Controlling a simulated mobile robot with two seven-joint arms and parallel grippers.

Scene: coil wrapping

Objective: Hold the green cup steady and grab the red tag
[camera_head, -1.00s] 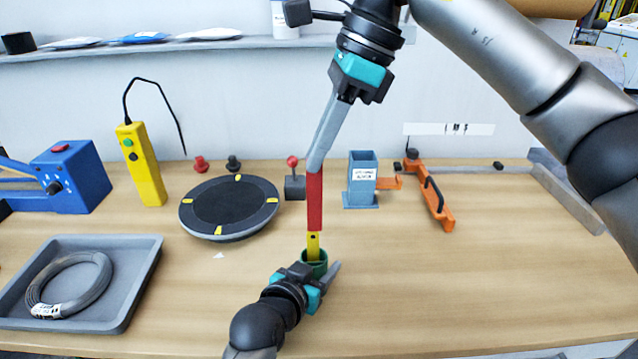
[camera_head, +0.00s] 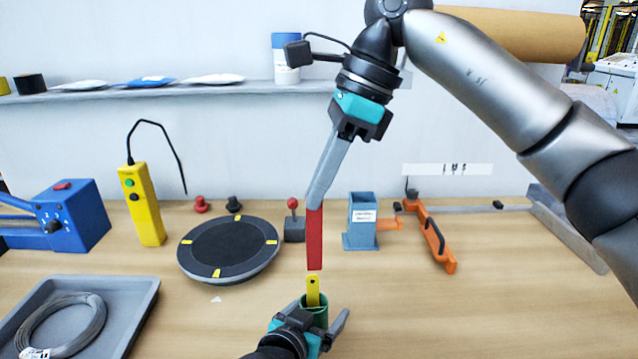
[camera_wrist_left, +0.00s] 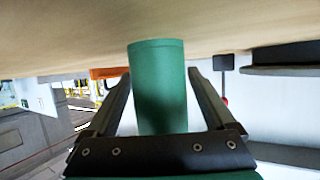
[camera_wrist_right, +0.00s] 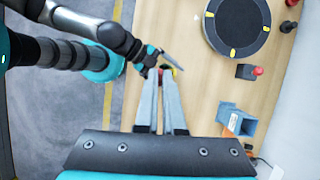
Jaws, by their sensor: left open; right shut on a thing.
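The green cup (camera_head: 315,312) stands on the table. In the left wrist view the cup (camera_wrist_left: 158,88) is upright between the fingers of my left gripper (camera_wrist_left: 160,78), with gaps visible on both sides. My left gripper (camera_head: 320,318) is open around it. A yellow tag (camera_head: 313,291) stands up out of the cup. My right gripper (camera_head: 315,203) points down and is shut on the top of the red tag (camera_head: 314,240). The red tag hangs above the yellow tag, with a small gap between them. In the right wrist view the closed fingers partly hide it.
A black turntable (camera_head: 228,247) lies behind and left of the cup. A small red-knobbed box (camera_head: 295,228), a blue holder (camera_head: 362,222) and an orange clamp (camera_head: 437,240) stand behind. A grey tray (camera_head: 140,305) with a coil is at left. The table right of the cup is clear.

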